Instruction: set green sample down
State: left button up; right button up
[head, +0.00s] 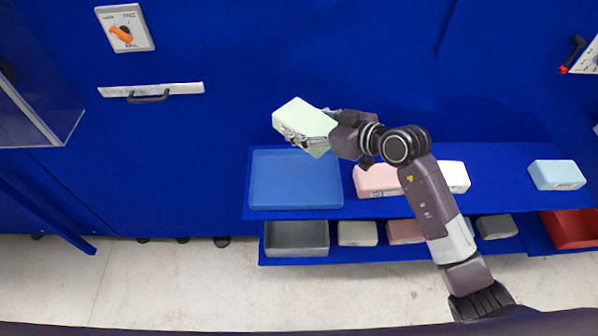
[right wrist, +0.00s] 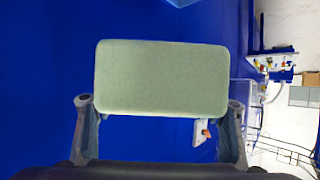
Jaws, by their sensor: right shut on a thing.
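The green sample (head: 303,118) is a pale green foam block. My right gripper (head: 325,135) is shut on it and holds it tilted in the air, above the back edge of the blue tray in the head view. In the right wrist view the green sample (right wrist: 160,78) lies between the two fingers of my right gripper (right wrist: 160,125), its broad face toward the camera. My left gripper is not in view.
The blue tray (head: 297,180) on the upper shelf is empty. Pink (head: 375,181), white (head: 455,177) and light blue (head: 557,174) blocks stand to its right. The lower shelf holds a grey bin (head: 297,238), several blocks and a red bin (head: 570,228). A blue wall rises behind.

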jog(key=b, duration=0.1)
send_over(306, 180)
notch_tip(306, 180, down, 14)
jog(key=shift+f, duration=0.2)
notch_tip(306, 180, down, 5)
jog(key=shift+r+b, duration=0.1)
jog(key=shift+b, duration=1.05)
jog(key=shift+w, duration=0.1)
jog(key=o, duration=1)
jog(key=shift+f, duration=0.2)
jog(key=shift+r, duration=0.25)
jog(key=p+v, duration=0.1)
jog(key=v, duration=1.1)
jog(key=shift+f+p, duration=0.1)
jog(key=shift+p, duration=0.3)
